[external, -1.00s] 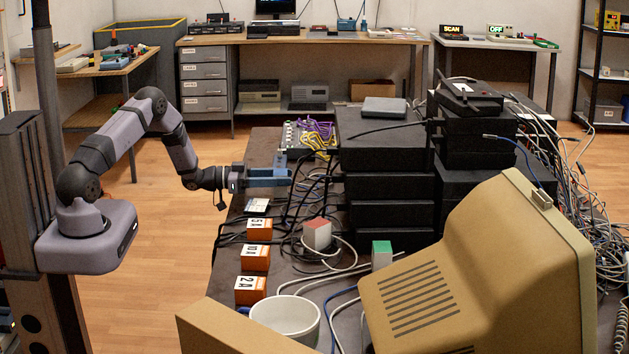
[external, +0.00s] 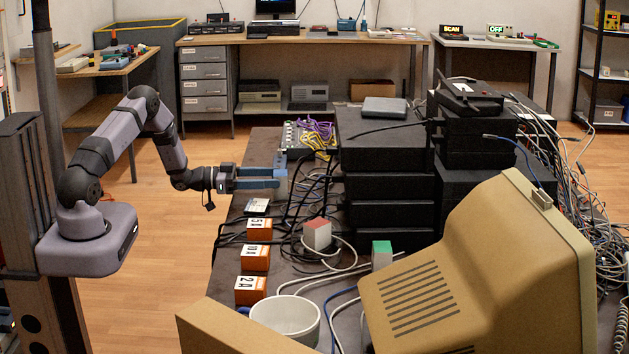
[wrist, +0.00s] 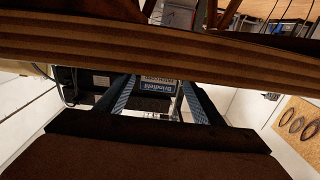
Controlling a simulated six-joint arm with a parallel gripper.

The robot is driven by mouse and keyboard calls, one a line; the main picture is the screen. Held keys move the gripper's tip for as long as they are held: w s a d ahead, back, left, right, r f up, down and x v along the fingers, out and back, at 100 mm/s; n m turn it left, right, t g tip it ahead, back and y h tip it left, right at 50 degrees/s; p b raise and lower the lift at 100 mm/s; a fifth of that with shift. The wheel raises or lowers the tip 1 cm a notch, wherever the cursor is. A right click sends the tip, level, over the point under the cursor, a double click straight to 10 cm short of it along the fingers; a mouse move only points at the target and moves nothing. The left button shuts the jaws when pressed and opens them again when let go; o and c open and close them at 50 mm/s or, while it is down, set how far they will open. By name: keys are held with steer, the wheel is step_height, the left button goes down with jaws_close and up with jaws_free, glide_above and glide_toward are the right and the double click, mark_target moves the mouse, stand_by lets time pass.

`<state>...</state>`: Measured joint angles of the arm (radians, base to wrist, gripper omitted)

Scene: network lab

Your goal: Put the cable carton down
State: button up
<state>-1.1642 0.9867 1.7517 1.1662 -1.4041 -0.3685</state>
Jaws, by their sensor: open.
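My gripper (external: 265,178) is open and points right, just above the left part of the dark table (external: 262,146). Nothing shows between its fingers in the external view. In the wrist view its two blue-grey fingers (wrist: 157,98) are apart, with a dark box bearing white lettering (wrist: 158,84) seen beyond them. I cannot tell for sure which thing is the cable carton. A tan cardboard-like panel (external: 225,333) stands at the front edge of the external view, mostly cut off. A brown box (external: 372,91) sits under the back bench, far from my gripper.
Stacked black boxes (external: 388,187) and loose cables stand right of my gripper. Orange labelled blocks (external: 254,258), a white bowl (external: 286,318) and a beige monitor (external: 470,270) are nearer the camera. A brown ridged band (wrist: 120,48) crosses the wrist view. Floor left of the table is clear.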

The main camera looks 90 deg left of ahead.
steer(key=shift+o, duration=0.5)
steer(key=shift+s+a+r, duration=0.1)
steer(key=shift+s, duration=0.9)
steer(key=shift+s+a+r, duration=0.1)
steer(key=shift+s, duration=0.9)
steer(key=w, duration=0.1)
steer(key=w+g, duration=0.1)
steer(key=w+d+r+g, duration=0.1)
steer(key=shift+w+m+h, duration=0.1)
steer(key=shift+m+h, duration=0.2)
steer(key=shift+h, duration=0.1)
steer(key=shift+w+a+r+g, duration=0.15)
steer(key=shift+w+g, duration=0.3)
steer(key=shift+g, duration=0.25)
steer(key=shift+p+x, duration=0.45)
steer(key=shift+x, duration=3.25)
steer(key=shift+a, duration=0.2)
steer(key=c, duration=1.3)
